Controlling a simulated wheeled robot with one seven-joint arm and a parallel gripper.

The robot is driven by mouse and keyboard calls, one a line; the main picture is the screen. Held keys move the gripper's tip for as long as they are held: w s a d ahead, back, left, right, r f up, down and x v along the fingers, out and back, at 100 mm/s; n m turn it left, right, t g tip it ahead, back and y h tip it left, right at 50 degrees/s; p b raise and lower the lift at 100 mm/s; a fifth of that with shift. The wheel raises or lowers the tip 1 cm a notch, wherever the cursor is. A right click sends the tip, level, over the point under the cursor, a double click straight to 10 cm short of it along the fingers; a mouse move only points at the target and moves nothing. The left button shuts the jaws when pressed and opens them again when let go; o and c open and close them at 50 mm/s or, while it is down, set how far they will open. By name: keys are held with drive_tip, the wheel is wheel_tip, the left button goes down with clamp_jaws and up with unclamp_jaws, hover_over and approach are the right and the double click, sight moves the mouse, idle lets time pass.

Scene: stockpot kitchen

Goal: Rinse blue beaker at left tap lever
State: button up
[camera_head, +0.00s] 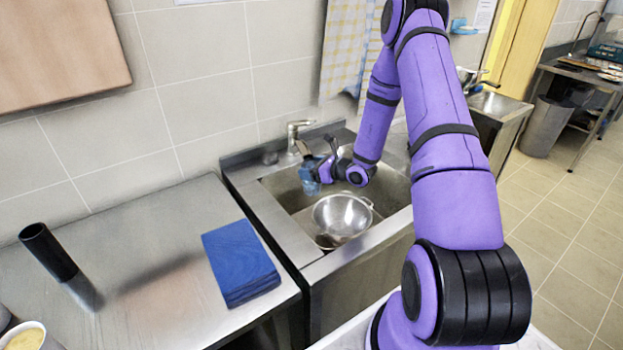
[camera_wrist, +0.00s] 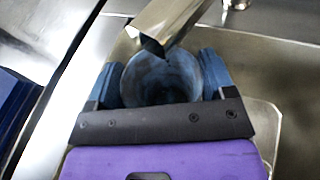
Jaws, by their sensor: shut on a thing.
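The blue beaker (camera_head: 310,182) is held upright or nearly so over the left part of the sink (camera_head: 282,190). My gripper (camera_head: 322,172) is shut on it. In the wrist view the beaker (camera_wrist: 162,75) sits between the two blue fingers of my gripper (camera_wrist: 160,85), its open mouth facing the camera. The tap (camera_head: 297,128) stands at the back edge of the sink. In the wrist view the tap's spout (camera_wrist: 172,22) reaches over the beaker's mouth. I cannot make out running water. The tap lever's position is too small to tell.
A steel colander (camera_head: 342,217) sits in the sink, just below and right of the beaker. A stack of blue boards (camera_head: 240,262) and a black cylinder (camera_head: 48,250) are on the counter at left. A checked towel (camera_head: 347,45) hangs on the wall behind.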

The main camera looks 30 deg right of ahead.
drive_tip(key=shift+d, duration=0.15)
drive_tip(key=shift+d, duration=0.35)
drive_tip(key=shift+a, duration=0.25)
drive_tip(key=shift+a, duration=0.35)
drive_tip(key=shift+d, duration=0.15)
drive_tip(key=shift+d, duration=0.45)
